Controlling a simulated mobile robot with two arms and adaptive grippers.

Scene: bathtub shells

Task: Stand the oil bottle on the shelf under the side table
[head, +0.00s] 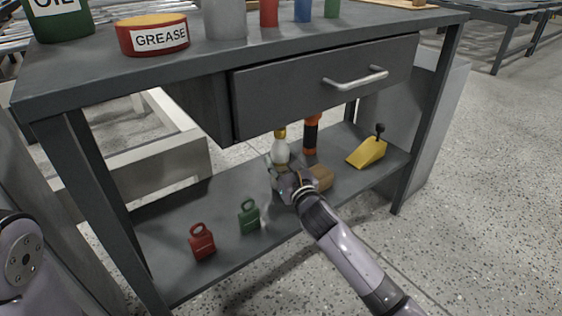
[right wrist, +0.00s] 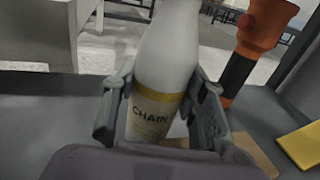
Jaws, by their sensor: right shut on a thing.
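The oil bottle is white with a yellow cap and a yellow-edged label reading "CHAIN"; it shows upright above the shelf in the head view (head: 281,152). In the right wrist view the bottle (right wrist: 166,75) stands between the two fingers. My right gripper (head: 283,172) is shut on it under the table; it also shows in the right wrist view (right wrist: 160,112). The side table (head: 60,82) is dark grey with a drawer, and its low shelf (head: 165,225) is below. Whether the bottle's base touches the shelf is hidden by my gripper. My left gripper is out of view.
A red padlock-like item (head: 202,243) and a green one (head: 249,217) stand on the shelf's left. An orange-black flashlight (head: 311,135), a brown block (head: 321,178) and a yellow wedge (head: 366,153) are near the bottle. The drawer (head: 300,92) hangs above. The shelf's left rear is clear.

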